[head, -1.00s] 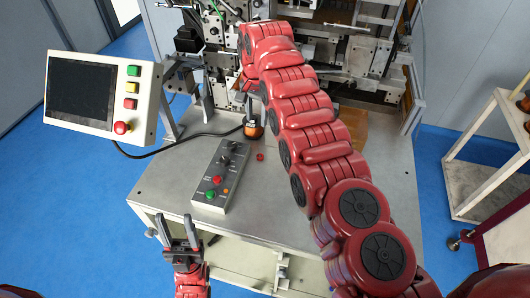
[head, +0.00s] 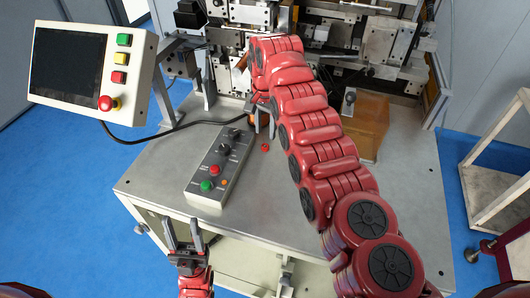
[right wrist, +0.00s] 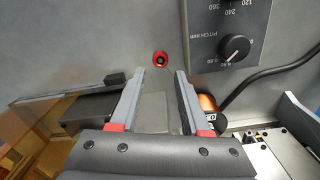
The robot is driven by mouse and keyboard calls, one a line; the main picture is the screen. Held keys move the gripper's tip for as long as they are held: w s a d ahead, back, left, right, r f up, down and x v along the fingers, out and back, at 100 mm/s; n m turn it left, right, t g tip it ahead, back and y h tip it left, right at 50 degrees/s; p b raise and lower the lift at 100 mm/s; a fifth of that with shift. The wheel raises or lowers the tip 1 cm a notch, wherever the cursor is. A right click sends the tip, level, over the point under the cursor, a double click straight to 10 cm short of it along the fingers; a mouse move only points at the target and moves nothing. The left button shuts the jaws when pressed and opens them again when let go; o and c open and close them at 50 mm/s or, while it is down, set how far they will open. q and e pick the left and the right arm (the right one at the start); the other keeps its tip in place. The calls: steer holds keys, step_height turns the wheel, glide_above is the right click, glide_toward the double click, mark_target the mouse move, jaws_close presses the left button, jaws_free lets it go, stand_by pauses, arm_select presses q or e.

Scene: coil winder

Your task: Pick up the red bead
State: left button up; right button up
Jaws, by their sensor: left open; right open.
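The red bead (head: 265,147) is a small red piece on the grey machine table (head: 330,222), right of the control box. In the right wrist view the bead (right wrist: 160,59) is a red ring with a dark centre, just beyond the fingertips and roughly centred between them. My right gripper (head: 263,116) is open and empty, above and behind the bead in the head view; its two fingers (right wrist: 159,74) show clearly in the right wrist view. My left gripper (head: 184,236) is open and empty in front of the table's front edge.
The control box (head: 216,168) with knobs and buttons lies left of the bead; its corner (right wrist: 255,25) is close in the right wrist view. A copper spool (right wrist: 207,103) stands beside the right fingers. A screen panel (head: 90,70) is at left. An amber block (head: 367,127) sits at right.

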mark_target(265, 146)
steer(key=shift+f, duration=0.4)
step_height(265, 146, down, 3)
steer(key=p, duration=0.3)
steer(key=shift+s+r, duration=0.15)
step_height(265, 146, down, 2)
steer(key=shift+f, duration=0.25)
jaws_close()
